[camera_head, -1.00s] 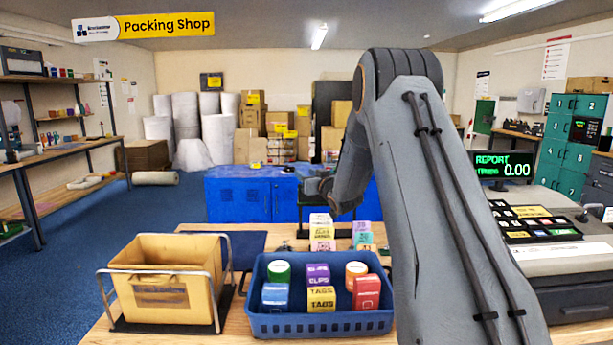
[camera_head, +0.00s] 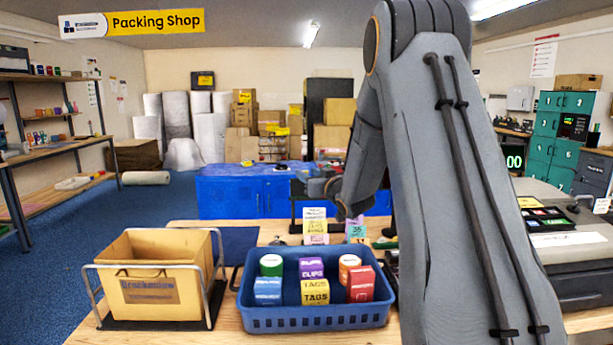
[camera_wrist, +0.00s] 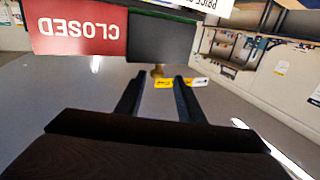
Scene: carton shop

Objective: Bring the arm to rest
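My arm rises at the right of the head view, bent at the top, with its forearm reaching down and away. My gripper (camera_wrist: 157,90) shows in the wrist view with its two dark fingers apart and nothing between them. In the head view the arm's far end is beyond the blue basket, above the back of the table, and its fingers are not clear there. The wrist view is upside down and shows the ceiling, a red CLOSED sign (camera_wrist: 78,28) and a dark panel (camera_wrist: 160,38) beyond the fingers.
A blue basket (camera_head: 318,318) holds several small boxes and round tins. A tan carton (camera_head: 150,285) stands in a wire frame to its left. Small tagged packs (camera_head: 316,225) stand behind the basket. A blue cabinet (camera_head: 240,192) is farther back.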

